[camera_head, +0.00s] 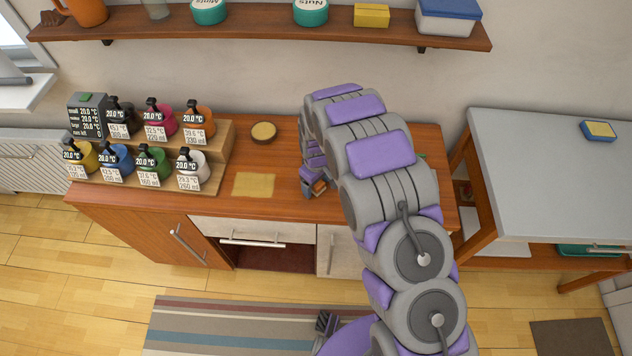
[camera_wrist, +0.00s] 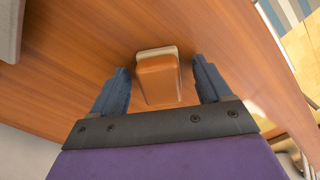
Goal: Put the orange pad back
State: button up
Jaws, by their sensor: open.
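The orange pad (camera_wrist: 158,80) is a small orange block with a pale beige layer along its far edge. In the wrist view it is on the brown wooden countertop (camera_wrist: 90,60), between the two blue-grey fingers of my gripper (camera_wrist: 160,68). The fingers are apart, with a gap showing on each side of the pad. In the head view my gripper (camera_head: 314,184) is low over the counter, right of its middle. A bit of the orange pad (camera_head: 319,186) shows there, mostly hidden by the gripper.
Several labelled jars (camera_head: 154,164) stand on a stepped wooden stand at the counter's left. A tan square (camera_head: 254,185) and a round wooden-rimmed disc (camera_head: 264,132) lie left of my gripper. A grey-topped table (camera_head: 545,165) at right holds a yellow-and-blue sponge (camera_head: 599,130). A shelf (camera_head: 270,24) hangs above.

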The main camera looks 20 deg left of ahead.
notch_tip(320, 180, up, 17)
jog(key=p, duration=0.2)
dwell(0.5)
jog(key=shift+r, duration=0.1)
grip_shut()
dwell(0.8)
jog(key=shift+w, duration=0.1)
dwell(0.8)
jog(key=s+d+r+m, duration=0.3)
jog(key=s+d+r, duration=0.3)
jog(key=d, duration=0.4)
jog(key=s+d+r+m, duration=0.3)
jog(key=s+d+r, duration=0.2)
jog(key=d+r, duration=0.4)
jog(key=s+d+r+m+g, duration=0.1)
jog(key=s+d+m, duration=0.2)
jog(key=s, duration=0.8)
jog(key=s+d+r+m, duration=0.1)
jog(key=s+d+m, duration=0.2)
jog(key=s+d, duration=0.5)
jog(key=s, duration=0.3)
jog(key=shift+s+d+r+m+g, duration=0.25)
jog(key=shift+d+r+m+g, duration=0.05)
jog(key=shift+g, duration=0.1)
